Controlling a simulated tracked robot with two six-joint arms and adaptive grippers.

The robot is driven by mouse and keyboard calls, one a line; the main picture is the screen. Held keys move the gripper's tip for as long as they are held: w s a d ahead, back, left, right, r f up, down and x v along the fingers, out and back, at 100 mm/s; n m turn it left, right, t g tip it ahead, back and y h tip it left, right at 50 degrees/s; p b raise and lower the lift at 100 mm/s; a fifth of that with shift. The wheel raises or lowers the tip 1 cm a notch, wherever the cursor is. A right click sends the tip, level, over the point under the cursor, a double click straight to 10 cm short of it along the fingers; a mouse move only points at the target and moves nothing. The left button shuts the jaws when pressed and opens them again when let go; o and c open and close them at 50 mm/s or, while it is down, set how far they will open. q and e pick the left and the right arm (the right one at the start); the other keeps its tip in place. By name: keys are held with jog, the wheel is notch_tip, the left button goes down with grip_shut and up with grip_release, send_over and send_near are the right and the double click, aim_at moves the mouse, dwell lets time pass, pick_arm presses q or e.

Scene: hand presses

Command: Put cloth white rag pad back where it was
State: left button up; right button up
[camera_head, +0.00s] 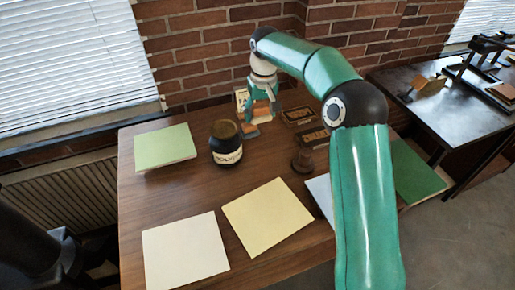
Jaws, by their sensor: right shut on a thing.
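My right gripper (262,98) is at the back of the wooden table, pointing down, beyond the dark jar. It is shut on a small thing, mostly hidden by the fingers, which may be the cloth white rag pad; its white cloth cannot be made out. A tan-orange patch (262,112) shows at the fingers. I cannot tell whether the held thing touches the table. My left gripper is not in view.
A dark labelled jar (226,150) stands left of my right gripper. Dark trays (299,116) and a brown round-based thing (303,160) stand to its right. Green (164,146), yellow (267,217) and white (186,251) sheets lie around. A hand press (482,62) stands on the black table.

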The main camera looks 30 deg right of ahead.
jog(key=p, duration=0.1)
send_over(259, 153)
jog(key=f, duration=1.1)
jog(key=shift+s+f, duration=0.2)
notch_tip(259, 153, down, 4)
jog(key=shift+r+p, duration=0.1)
jog(key=shift+p, duration=0.5)
jog(key=shift+f, duration=0.25)
jog(key=o, duration=1.1)
